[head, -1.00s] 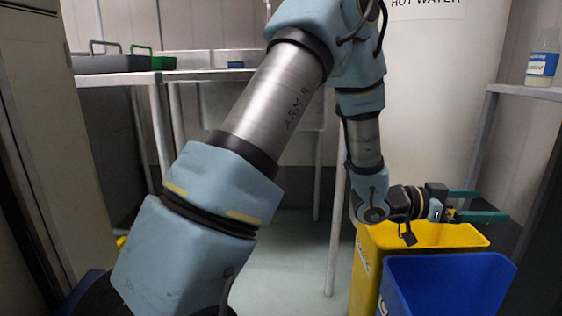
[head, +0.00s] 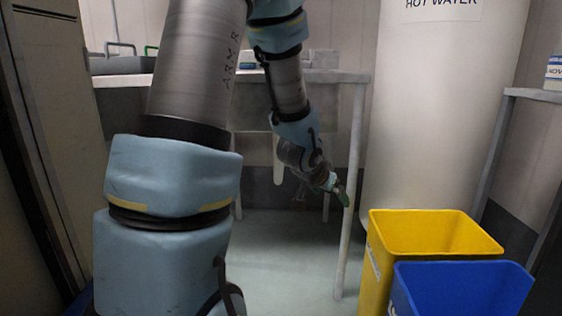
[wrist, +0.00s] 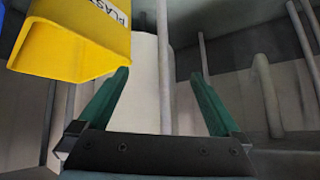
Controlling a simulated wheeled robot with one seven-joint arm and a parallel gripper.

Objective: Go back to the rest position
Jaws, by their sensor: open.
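My gripper (head: 341,192) hangs at the end of my arm in the middle of the head view, left of the yellow bin and in front of a table leg. It is seen nearly end-on there. In the wrist view my gripper (wrist: 160,95) shows two green fingers wide apart with nothing between them. My arm's large links fill the left and centre of the head view and hide part of the table behind.
A yellow bin (head: 374,262) and a blue bin (head: 455,290) stand at the lower right; the yellow one also shows in the wrist view (wrist: 70,45). A white tank (head: 440,120) stands behind. A table (head: 345,77) is at the back. Floor is clear left of the bins.

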